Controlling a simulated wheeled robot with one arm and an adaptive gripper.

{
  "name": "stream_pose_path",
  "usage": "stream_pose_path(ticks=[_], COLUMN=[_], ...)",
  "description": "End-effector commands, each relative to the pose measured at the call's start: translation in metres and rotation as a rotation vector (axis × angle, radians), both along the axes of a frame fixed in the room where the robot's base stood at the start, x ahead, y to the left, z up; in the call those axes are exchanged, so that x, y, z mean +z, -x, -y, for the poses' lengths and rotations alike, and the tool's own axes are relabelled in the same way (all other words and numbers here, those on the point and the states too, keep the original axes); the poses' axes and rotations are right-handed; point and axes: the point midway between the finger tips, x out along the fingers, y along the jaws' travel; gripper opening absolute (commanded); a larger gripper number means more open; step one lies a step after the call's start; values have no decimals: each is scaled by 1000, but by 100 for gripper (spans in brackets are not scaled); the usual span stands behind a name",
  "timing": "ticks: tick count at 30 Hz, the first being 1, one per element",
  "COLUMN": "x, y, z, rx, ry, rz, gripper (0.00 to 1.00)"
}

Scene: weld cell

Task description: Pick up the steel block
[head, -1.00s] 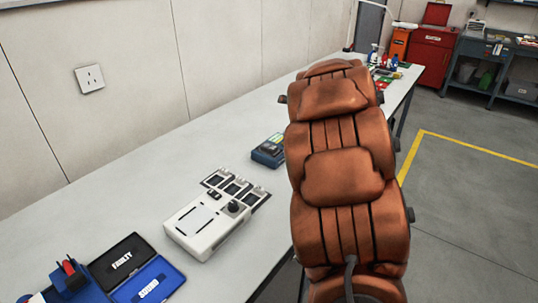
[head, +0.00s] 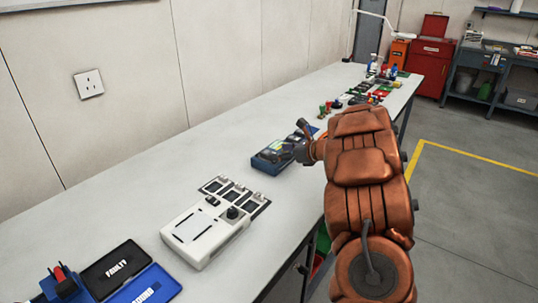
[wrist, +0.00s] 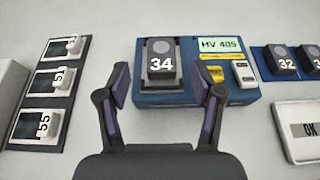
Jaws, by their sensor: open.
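A dark grey block marked 34 (wrist: 162,64) stands in a recess on the left of a blue instrument (wrist: 185,99) whose display reads HV 405; it looks like the steel block. My gripper (wrist: 168,88) is open and empty in the wrist view. Its two fingers are spread at the near side of the instrument, left and right of the block's line. I cannot tell their height above it. In the head view the blue instrument (head: 266,166) is on the bench, with my gripper (head: 302,136) at its right end, partly hidden by my arm.
Left of the instrument is a dark strip with several numbered metal pieces (wrist: 54,79). Right of it are a blue rack with dark blocks (wrist: 284,60) and a white panel marked OK (wrist: 300,120). A white device (head: 205,235) and tray marked FAULTY (head: 115,266) are nearer on the bench.

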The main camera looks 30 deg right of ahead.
Motion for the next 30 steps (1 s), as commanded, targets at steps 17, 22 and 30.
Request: stream_pose_path(ticks=[17, 22, 30], x=[-18, -18, -18], y=[-42, -42, -42], z=[-14, -14, -13], rx=[-1, -2, -2], ry=[-3, -1, -2], rz=[-1, 0, -2], gripper=[67, 67, 39])
